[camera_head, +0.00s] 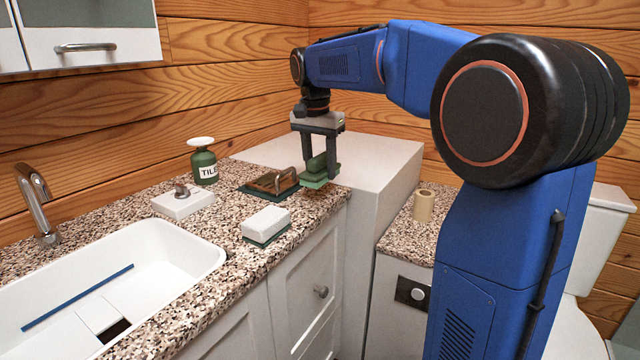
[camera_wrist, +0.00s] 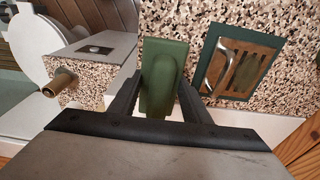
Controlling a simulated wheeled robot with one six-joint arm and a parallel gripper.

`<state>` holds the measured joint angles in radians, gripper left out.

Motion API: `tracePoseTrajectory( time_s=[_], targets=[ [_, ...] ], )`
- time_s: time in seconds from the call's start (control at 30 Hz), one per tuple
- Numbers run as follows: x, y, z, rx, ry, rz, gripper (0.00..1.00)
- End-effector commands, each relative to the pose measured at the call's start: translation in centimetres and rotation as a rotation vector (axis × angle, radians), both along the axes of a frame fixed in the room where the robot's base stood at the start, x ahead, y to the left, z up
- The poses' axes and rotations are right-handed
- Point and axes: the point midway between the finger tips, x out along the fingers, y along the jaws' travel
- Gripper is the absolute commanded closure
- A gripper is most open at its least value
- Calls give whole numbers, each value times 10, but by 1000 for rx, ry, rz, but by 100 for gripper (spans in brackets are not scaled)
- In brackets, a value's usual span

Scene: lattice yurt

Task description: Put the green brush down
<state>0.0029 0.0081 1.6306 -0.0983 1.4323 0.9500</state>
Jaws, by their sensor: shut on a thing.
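The green brush (camera_head: 315,174) is between the fingers of my gripper (camera_head: 319,165), at the right end of the speckled counter near its front edge. In the wrist view the green brush (camera_wrist: 163,78) lies between the two dark fingers of my gripper (camera_wrist: 158,98), which is shut on it. I cannot tell whether the brush touches the counter (camera_head: 225,240).
A wooden piece with a metal handle on a dark green mat (camera_head: 250,191) lies just left of the brush. A white block (camera_head: 266,222), a white dish (camera_head: 183,204), a green bottle (camera_head: 204,167) and the sink (camera_head: 200,262) are further left. A tan roll (camera_head: 423,206) stands on the lower right counter.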

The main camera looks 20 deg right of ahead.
Motion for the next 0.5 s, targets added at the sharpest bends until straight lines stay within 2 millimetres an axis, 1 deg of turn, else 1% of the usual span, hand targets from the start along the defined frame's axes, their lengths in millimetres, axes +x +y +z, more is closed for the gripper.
tracePoseTrajectory(
  time_s=[0.27, 0.5],
  targets=[
    [0, 0, -17, -1, 1, 0, 74],
    [0, 0, -48, -1, 1, 1, 74]
  ],
)
